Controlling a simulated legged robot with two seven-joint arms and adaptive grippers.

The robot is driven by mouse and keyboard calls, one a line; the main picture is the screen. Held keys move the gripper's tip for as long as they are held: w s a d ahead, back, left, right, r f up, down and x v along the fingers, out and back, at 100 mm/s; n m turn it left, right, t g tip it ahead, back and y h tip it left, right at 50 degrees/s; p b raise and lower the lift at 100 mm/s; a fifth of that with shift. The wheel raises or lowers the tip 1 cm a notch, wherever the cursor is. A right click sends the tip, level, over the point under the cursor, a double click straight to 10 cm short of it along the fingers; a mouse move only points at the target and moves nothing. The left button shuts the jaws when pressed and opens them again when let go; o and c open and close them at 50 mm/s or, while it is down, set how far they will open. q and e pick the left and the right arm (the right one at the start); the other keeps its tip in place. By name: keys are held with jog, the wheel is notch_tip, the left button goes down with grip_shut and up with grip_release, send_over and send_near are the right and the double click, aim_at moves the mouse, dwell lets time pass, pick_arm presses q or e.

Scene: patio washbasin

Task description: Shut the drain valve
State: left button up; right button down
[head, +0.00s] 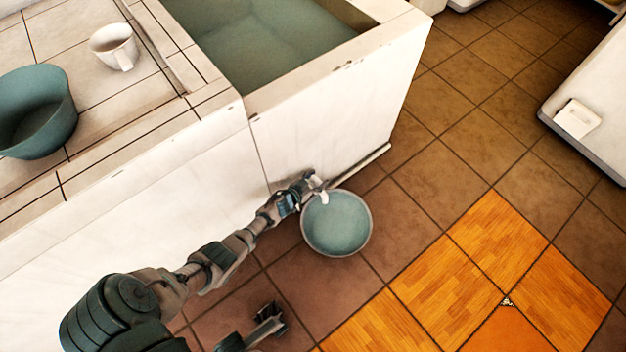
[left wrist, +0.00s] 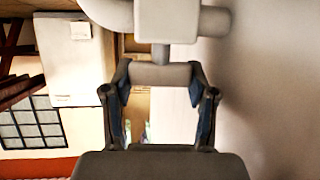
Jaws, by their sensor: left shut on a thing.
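The drain valve (head: 324,194) is a small white fitting low at the front of the washbasin, above a round bowl of blue-green water (head: 337,224). In the left wrist view its white body (left wrist: 167,20) is at the top, with a short stem leading to a grey crossbar handle (left wrist: 162,75). My left gripper (head: 305,186) is at the valve, and in the left wrist view its fingers (left wrist: 160,88) are shut on the ends of the crossbar. My right gripper (head: 268,322) is low in the head view, away from the valve; its jaw opening is unclear.
The washbasin (head: 335,75) holds blue-green water. A pale rod (head: 362,165) runs along its base by the valve. A white mug (head: 113,46) and a teal bowl (head: 38,110) stand on the tiled counter. Tiled floor (head: 440,165) is clear to the right.

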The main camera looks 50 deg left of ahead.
pick_arm(q)
jog(key=shift+s+f+m+h, duration=0.1)
jog(key=shift+f+m+h, duration=0.05)
jog(key=shift+m+h, duration=0.85)
jog(key=o, duration=1.2)
jog(key=shift+c, duration=0.2)
jog(key=shift+a, duration=0.1)
jog(key=shift+r, duration=0.2)
